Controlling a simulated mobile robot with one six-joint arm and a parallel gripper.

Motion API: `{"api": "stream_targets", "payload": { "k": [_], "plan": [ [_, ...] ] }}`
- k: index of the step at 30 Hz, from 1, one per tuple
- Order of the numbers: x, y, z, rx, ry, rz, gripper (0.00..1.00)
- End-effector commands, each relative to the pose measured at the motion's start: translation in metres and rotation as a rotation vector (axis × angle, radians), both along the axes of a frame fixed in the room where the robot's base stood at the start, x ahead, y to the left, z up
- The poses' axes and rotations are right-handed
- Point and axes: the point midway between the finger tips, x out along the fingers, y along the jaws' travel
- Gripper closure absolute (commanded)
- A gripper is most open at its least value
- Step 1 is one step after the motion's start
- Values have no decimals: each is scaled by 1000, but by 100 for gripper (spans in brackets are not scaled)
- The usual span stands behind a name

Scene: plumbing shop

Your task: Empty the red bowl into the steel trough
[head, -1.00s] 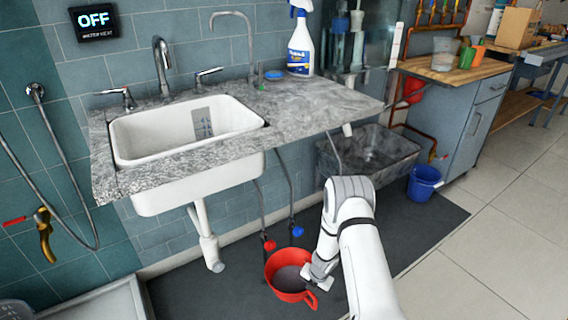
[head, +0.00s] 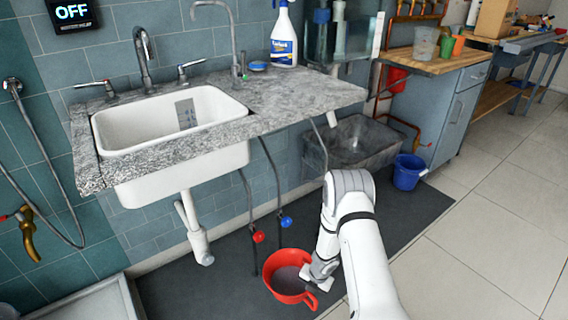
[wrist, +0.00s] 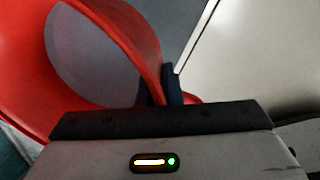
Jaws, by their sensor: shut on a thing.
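The red bowl (head: 287,294) is at the lower middle of the head view, upright or nearly so, with greyish contents in it. My gripper (head: 313,284) is shut on the bowl's right side, near its handle. In the wrist view the bowl (wrist: 142,40) fills the upper left, with its rim and grey contents showing; a dark fingertip is against its red edge. The steel trough (head: 374,162) is a grey basin under the right end of the counter, behind and to the right of the bowl. Its far inside is shaded.
A white sink (head: 170,165) in a stone counter (head: 290,100) overhangs the left. Red and blue valves (head: 286,222) hang on pipes behind the bowl. A blue bucket (head: 408,172) stands right of the trough. A dark mat (head: 415,205) covers the floor between.

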Motion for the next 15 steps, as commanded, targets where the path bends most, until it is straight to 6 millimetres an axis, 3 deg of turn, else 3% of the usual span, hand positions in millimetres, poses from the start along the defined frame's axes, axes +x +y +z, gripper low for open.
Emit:
{"api": "stream_targets", "payload": {
  "k": [6, 15],
  "plan": [
    [5, 18, 4, -2, -1, 16, 100],
    [7, 24, 7, -3, 0, 12, 100]
  ]
}}
